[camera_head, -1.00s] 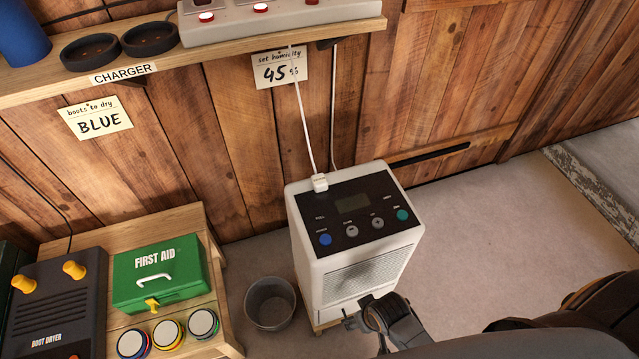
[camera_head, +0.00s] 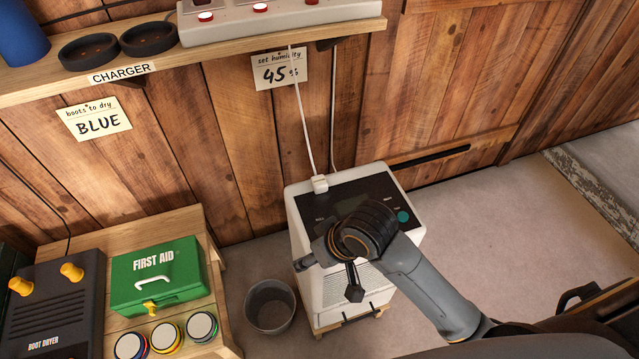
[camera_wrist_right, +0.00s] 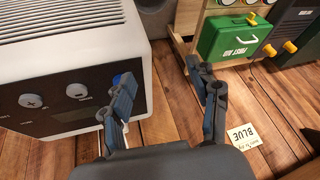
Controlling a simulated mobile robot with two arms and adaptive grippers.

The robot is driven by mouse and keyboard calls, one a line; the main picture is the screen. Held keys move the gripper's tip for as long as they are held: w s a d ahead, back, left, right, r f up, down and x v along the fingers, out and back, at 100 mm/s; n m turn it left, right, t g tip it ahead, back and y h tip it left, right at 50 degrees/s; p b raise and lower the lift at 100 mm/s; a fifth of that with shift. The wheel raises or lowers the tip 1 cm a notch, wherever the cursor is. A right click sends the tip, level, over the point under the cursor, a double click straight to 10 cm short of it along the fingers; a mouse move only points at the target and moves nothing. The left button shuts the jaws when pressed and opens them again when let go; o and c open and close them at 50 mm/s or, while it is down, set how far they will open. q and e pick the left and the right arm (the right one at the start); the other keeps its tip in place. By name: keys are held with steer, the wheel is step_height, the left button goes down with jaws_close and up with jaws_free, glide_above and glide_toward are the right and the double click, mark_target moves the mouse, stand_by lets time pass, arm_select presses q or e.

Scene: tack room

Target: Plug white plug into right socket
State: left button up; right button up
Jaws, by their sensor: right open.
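The white plug (camera_head: 320,184) sits at the back edge of the white dehumidifier's top, with a white cord running up from it. My right gripper (camera_head: 328,278) is open and empty over the front of the dehumidifier, nearer to me than the plug and apart from it. Its two spread fingers also show in the wrist view (camera_wrist_right: 165,88), where the plug is not visible. The white power strip (camera_head: 285,17) lies on the shelf at the top edge; red switches show, but its sockets are cut off. My left gripper is not in view.
The dehumidifier (camera_head: 300,222) stands against the plank wall, its panel partly hidden by my arm. A bucket (camera_head: 270,305) stands left of it. A green first aid box (camera_head: 160,275) and boot dryer (camera_head: 50,315) are farther left. The shelf (camera_head: 225,58) overhangs the wall.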

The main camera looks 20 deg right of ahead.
steer(key=shift+g+h, duration=0.3)
steer(key=shift+h, duration=0.2)
steer(key=w+r, duration=0.1)
steer(key=w, duration=0.2)
steer(key=w+r, duration=0.2)
steer(key=w, duration=0.1)
steer(key=w+r, duration=0.1)
steer(key=w, duration=0.2)
steer(key=shift+w+r, duration=0.25)
steer(key=w+d+r+m+h, duration=0.2)
steer(key=w+d+r+m, duration=0.1)
steer(key=w+d+r, duration=0.4)
steer(key=shift+w+d+r, duration=0.35)
steer(key=shift+d, duration=0.15)
glide_above(322, 183)
step_height(322, 183, down, 8)
steer(key=shift+f, duration=0.2)
